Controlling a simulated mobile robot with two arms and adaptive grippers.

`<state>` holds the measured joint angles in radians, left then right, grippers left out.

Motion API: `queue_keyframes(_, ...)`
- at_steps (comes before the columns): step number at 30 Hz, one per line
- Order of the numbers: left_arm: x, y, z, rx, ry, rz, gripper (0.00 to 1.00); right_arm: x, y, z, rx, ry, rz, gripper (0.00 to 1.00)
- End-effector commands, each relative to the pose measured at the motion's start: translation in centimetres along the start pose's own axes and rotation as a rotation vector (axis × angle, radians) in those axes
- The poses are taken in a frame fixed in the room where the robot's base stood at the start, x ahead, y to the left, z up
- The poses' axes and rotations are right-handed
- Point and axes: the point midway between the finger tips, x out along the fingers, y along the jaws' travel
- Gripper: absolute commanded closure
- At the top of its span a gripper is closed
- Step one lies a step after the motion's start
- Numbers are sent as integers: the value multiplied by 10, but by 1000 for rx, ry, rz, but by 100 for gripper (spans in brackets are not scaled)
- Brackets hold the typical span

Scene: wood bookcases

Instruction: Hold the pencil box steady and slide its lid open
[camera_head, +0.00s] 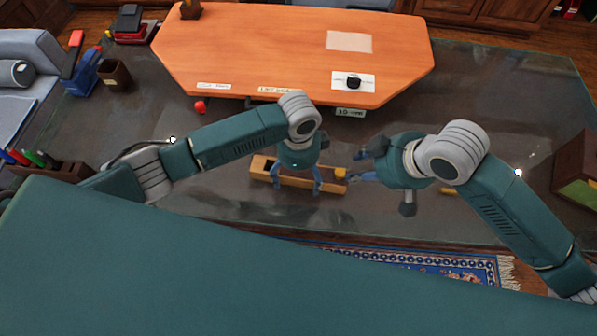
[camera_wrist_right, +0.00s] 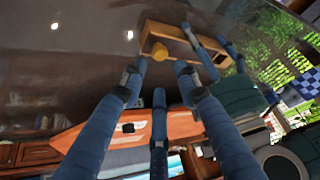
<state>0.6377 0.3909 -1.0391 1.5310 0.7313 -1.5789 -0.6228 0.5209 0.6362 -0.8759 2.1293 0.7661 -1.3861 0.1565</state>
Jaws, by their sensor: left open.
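The wooden pencil box (camera_head: 328,187) lies on the dark glass table, long side across the view. A yellow knob (camera_head: 340,173) sits at its right end; it also shows in the right wrist view (camera_wrist_right: 160,52), with the box (camera_wrist_right: 172,32) behind it. My left gripper (camera_head: 298,186) is over the middle of the box, fingers pointing down and spread; whether they touch it I cannot tell. My right gripper (camera_head: 357,166) is just right of the knob, its blue fingers (camera_wrist_right: 158,75) spread and pointing at it, with nothing between them. The left arm hides part of the box top.
An orange board (camera_head: 240,50) with labels and a black object (camera_head: 353,82) lies behind the box. A red ball (camera_head: 200,106) is at its front edge. A brown cup (camera_head: 116,76) stands at left, a brown box (camera_head: 578,180) at right.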

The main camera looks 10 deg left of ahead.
Motion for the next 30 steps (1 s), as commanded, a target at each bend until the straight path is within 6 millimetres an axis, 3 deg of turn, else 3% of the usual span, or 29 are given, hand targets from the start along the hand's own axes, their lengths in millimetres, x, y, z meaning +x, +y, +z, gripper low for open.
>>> queue_keyframes(4, 0, 0, 0, 0, 0, 1, 18, 0, 0, 0, 0, 0, 0, 69)
queue_keyframes(12, 0, 0, 0, 0, 0, 1, 71, 0, 0, 0, 0, 0, 0, 69)
queue_keyframes(13, 0, 0, 0, 0, 0, 1, 74, 0, 0, 0, 0, 0, 0, 67)
queue_keyframes(15, 0, 0, 0, 0, 0, 1, 74, 0, 1, 0, -5, -2, -1, 58)
queue_keyframes(20, 0, 0, 0, 0, 0, 1, 74, 4, 13, -3, -97, -42, -21, 58)
queue_keyframes(30, 0, 0, 0, 0, 0, 0, 74, -3, 42, -23, -584, -136, -252, 58)
